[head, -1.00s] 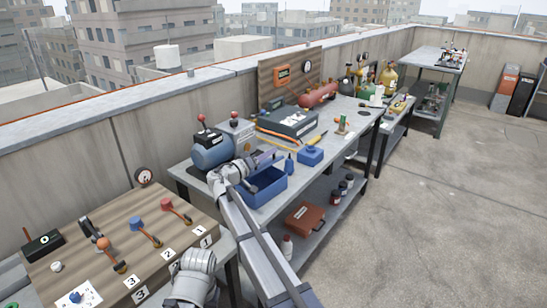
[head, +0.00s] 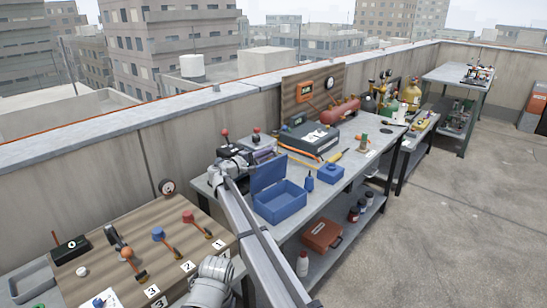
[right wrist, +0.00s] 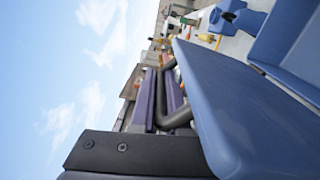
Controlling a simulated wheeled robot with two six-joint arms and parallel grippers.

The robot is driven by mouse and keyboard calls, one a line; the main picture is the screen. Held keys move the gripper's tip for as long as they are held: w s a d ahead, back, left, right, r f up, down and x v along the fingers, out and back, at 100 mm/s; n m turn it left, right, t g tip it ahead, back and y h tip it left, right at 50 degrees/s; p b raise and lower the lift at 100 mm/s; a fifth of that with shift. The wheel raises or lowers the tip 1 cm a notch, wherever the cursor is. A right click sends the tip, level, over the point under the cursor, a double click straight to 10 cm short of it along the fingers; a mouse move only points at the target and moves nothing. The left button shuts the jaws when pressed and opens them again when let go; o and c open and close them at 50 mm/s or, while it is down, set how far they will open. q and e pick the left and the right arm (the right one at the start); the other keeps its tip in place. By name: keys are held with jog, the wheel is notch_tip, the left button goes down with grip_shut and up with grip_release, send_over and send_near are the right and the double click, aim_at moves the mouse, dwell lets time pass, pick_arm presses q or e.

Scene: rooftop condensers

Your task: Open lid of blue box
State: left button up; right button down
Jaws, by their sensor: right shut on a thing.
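The blue box (head: 281,208) stands on the grey workbench, its inside showing. Its lid (head: 267,174) stands up steeply at the box's left side. My right gripper (head: 264,154) is behind the lid, partly hidden by it in the head view. In the right wrist view the lid (right wrist: 250,112) fills the right side, and the purple fingers (right wrist: 160,98) are shut on a dark curved handle (right wrist: 181,116) beside the lid. My left gripper is not in view.
A blue bottle (head: 309,182) and a small blue block-like holder (head: 331,174) stand right of the box. A grey case (head: 310,139) lies behind. A wooden panel with levers (head: 165,238) is at front left. A red toolbox (head: 322,235) is on the lower shelf.

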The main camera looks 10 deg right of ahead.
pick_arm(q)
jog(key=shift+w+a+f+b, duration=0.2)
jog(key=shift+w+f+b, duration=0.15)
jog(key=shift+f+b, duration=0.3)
pick_arm(e)
jog(key=shift+n, duration=0.9)
jog(key=shift+w+a+f, duration=0.45)
jog(key=shift+w+a, duration=0.05)
jog(key=shift+w, duration=0.3)
jog(key=shift+w+a+f, duration=0.4)
jog(key=shift+w+a, duration=0.05)
jog(key=shift+w, duration=0.3)
jog(key=c, duration=0.9)
grip_release()
